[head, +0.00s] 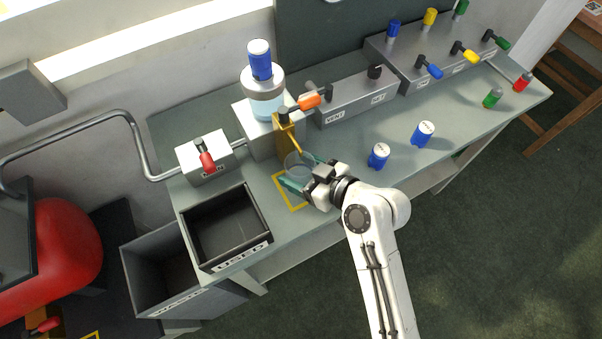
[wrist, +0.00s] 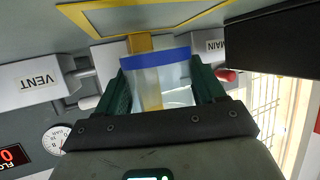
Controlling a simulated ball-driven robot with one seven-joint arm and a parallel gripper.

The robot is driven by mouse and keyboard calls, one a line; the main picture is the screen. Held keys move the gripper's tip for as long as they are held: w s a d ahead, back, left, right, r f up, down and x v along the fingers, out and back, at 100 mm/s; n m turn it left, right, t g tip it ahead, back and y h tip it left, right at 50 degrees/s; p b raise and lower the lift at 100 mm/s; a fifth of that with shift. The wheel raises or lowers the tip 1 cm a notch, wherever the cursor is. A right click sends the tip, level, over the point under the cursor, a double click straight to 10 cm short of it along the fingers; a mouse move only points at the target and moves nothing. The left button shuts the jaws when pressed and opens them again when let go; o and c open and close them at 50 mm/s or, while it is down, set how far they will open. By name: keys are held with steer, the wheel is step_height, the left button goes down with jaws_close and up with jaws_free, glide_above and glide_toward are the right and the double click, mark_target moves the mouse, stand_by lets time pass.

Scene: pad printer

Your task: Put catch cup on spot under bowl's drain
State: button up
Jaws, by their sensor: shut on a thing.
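The clear catch cup (head: 298,168) is between the green fingers of my gripper (head: 302,175), which is shut on it. In the wrist view the cup (wrist: 160,80) shows a blue band and looks upside down with the picture. A yellow square outline (head: 283,194) on the bench marks a spot, partly hidden by the cup and my gripper; it also shows in the wrist view (wrist: 90,22). The cup is just below the brass drain spout (head: 294,143). I cannot tell whether it touches the bench.
A black open tray (head: 228,222) stands left of the marked spot. A white valve box (head: 205,157) with a red handle is behind it. A grey valve block (head: 355,100) stands behind.

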steer(key=shift+f, duration=1.2)
steer(key=shift+d+f, duration=0.1)
steer(key=o, duration=1)
steer(key=b+v, duration=0.1)
steer(key=v, duration=1.1)
